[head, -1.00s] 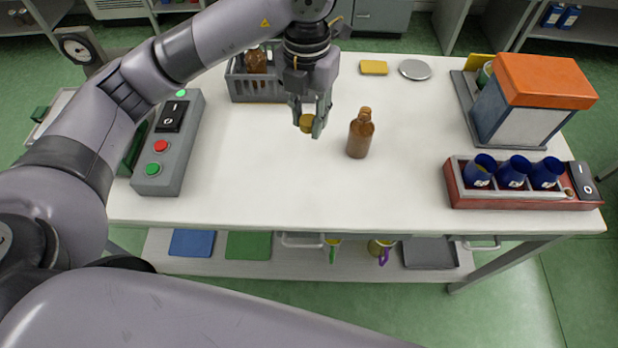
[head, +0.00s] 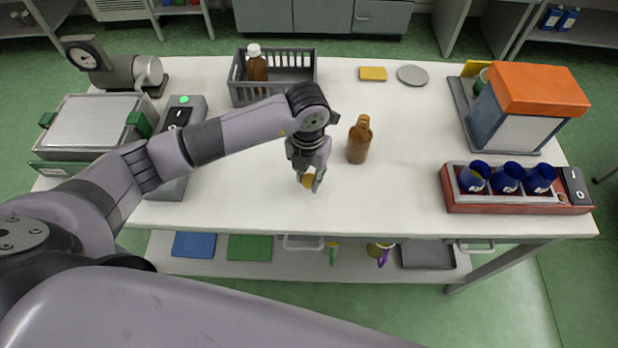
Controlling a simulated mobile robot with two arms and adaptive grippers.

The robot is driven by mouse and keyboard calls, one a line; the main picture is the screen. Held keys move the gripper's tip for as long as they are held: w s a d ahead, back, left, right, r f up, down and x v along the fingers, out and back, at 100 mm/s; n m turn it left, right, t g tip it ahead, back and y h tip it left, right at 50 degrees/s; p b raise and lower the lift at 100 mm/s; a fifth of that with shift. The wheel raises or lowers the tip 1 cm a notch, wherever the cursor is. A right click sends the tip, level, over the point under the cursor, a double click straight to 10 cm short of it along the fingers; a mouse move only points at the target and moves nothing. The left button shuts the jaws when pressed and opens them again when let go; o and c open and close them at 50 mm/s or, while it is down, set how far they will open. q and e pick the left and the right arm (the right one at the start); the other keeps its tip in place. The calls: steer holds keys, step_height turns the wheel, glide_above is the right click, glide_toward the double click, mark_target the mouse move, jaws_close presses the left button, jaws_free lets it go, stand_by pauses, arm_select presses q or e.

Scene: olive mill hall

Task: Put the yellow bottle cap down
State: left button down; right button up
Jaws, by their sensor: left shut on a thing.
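The yellow bottle cap (head: 308,181) is between the fingertips of my left gripper (head: 311,180), which is shut on it. The gripper points down over the white table (head: 400,203), left of and nearer than a brown bottle (head: 358,140). I cannot tell whether the cap touches the tabletop. The brown bottle stands upright with no cap visible on it. My right gripper is not in view.
A grey crate (head: 238,96) at the back holds a brown bottle with a white cap (head: 257,66). A red rack with blue cups (head: 508,178) and an orange-topped machine (head: 540,90) stand at right. A control box (head: 165,188) is at left. The front middle is clear.

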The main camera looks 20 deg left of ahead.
arm_select(q)
step_height(320, 180, down, 2)
steer(key=shift+f, duration=0.25)
steer(key=shift+f, duration=0.1)
steer(key=c, duration=1.8)
jaws_free()
steer(key=o, duration=0.5)
